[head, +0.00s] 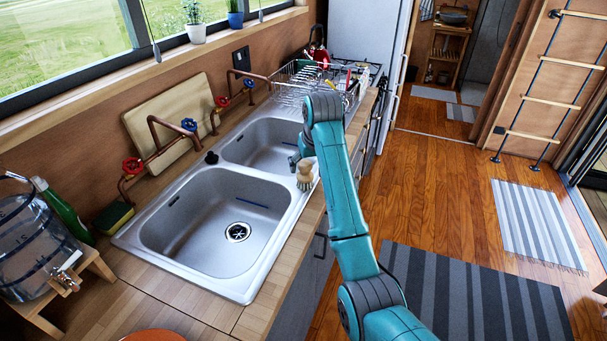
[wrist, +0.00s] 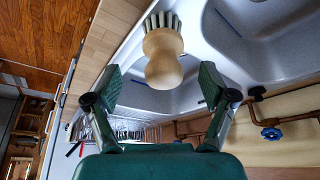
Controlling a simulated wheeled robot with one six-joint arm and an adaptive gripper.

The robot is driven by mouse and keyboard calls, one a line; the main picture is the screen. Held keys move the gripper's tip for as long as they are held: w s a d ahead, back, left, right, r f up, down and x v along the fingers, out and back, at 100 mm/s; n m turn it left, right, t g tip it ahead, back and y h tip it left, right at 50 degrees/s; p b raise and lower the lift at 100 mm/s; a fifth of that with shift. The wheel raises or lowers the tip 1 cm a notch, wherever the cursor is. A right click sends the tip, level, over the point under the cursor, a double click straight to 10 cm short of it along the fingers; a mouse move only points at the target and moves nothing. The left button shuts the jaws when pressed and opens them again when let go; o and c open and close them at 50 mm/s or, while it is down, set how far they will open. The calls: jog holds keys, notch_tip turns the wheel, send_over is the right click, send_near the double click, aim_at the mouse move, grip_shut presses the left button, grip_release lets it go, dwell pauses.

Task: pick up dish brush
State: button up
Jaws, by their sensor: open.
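The dish brush (head: 304,177) has a pale round wooden handle and short bristles. In the head view it sits near the counter-side rim of the double sink (head: 146,262), by the divider between the basins. In the wrist view the brush (wrist: 163,62) is in the upper middle, with its knob toward me and its grey-green bristles beyond. My gripper (wrist: 160,82) is open. Its two fingers are on either side of the knob, with clear gaps and no visible contact. In the head view my arm hides most of the gripper.
A dish rack (head: 292,88) with utensils stands beyond the far basin. Copper taps (head: 158,148) and a wooden board (head: 168,103) line the wall side. A glass drink dispenser (head: 35,240), green bottle (head: 68,213) and sponge (head: 113,217) stand at the left.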

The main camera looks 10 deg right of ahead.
aim_at(304, 176)
jog(key=shift+x, duration=3.6)
jog(key=shift+a+r, duration=0.1)
jog(key=shift+a, duration=0.1)
jog(key=c, duration=1.3)
